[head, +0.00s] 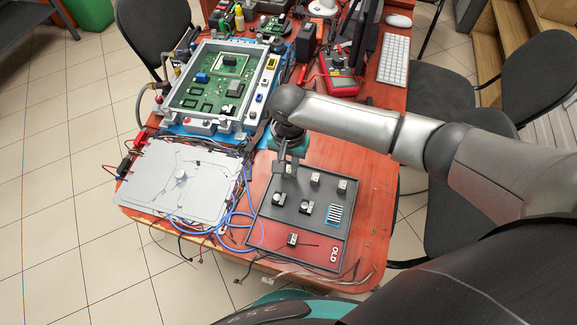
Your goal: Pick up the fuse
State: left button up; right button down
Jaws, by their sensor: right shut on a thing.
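My right gripper (287,171) points down over the upper left part of a dark grey parts tray (264,228). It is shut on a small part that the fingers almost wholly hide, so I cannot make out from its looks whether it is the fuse. The fingertips are at or just above the tray floor; I cannot tell which. Other small parts stand in the tray: two grey blocks, one upper (315,178) and one to the right (342,186), and two black-and-white parts, left (279,198) and middle (306,208). My left gripper is not in view.
A finned heat sink (334,214) is in the tray. A small part with leads (292,240) lies in its red section marked OLD. A grey lid (181,183), blue hoses (233,221), an open circuit board case (218,85) and a red multimeter (341,76) are nearby.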

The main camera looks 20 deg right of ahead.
aim_at(289, 169)
notch_tip(289, 169, up, 20)
jog(key=p, duration=0.5)
jog(key=shift+f+p, duration=0.15)
jog(key=shift+p, duration=0.2)
jog(key=shift+p, duration=0.95)
